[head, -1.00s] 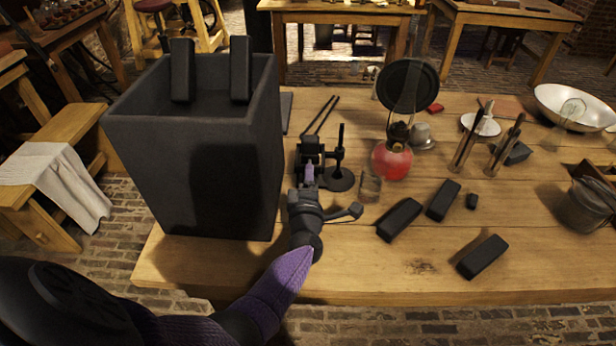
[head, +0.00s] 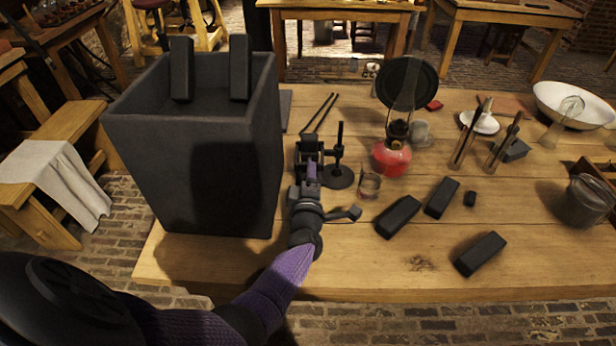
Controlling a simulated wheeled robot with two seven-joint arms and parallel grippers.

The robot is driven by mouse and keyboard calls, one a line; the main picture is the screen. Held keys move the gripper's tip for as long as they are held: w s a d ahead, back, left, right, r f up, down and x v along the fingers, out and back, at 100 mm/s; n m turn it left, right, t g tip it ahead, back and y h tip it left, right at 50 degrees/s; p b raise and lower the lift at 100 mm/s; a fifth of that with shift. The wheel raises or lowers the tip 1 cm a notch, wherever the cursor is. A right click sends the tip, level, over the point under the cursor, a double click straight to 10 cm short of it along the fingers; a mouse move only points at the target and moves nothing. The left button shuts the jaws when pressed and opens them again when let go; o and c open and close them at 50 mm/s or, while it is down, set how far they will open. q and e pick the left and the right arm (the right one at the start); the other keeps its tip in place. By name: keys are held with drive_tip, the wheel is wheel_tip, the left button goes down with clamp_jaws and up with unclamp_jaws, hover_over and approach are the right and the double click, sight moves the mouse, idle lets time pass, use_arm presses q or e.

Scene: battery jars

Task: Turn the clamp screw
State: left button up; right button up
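A small dark stand with a round base (head: 337,177) and an upright rod (head: 340,134) is on the table, just right of the large grey jar. A dark clamp-like part sits at mid-height on its rod, and I cannot make out the clamp screw. My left gripper (head: 309,150) reaches forward from the front edge, close beside the left of the stand. Its fingers are dark against dark parts, so I cannot tell whether they are open, shut or touching the clamp. My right gripper is out of view.
The tall grey jar (head: 190,150) stands close left of my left arm. A red-filled oil lamp (head: 391,158) and a small glass (head: 370,186) are to the right. Black blocks (head: 398,217) lie farther right.

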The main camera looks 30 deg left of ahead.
use_arm(q)
drive_tip(key=shift+o, duration=1.2)
drive_tip(key=shift+s+d, duration=0.1)
drive_tip(key=shift+s, duration=0.05)
drive_tip(key=p+v, duration=0.3)
drive_tip(key=v, duration=0.5)
drive_tip(key=shift+s+d+r, duration=0.1)
drive_tip(key=shift+s+d, duration=0.35)
drive_tip(key=shift+s, duration=0.2)
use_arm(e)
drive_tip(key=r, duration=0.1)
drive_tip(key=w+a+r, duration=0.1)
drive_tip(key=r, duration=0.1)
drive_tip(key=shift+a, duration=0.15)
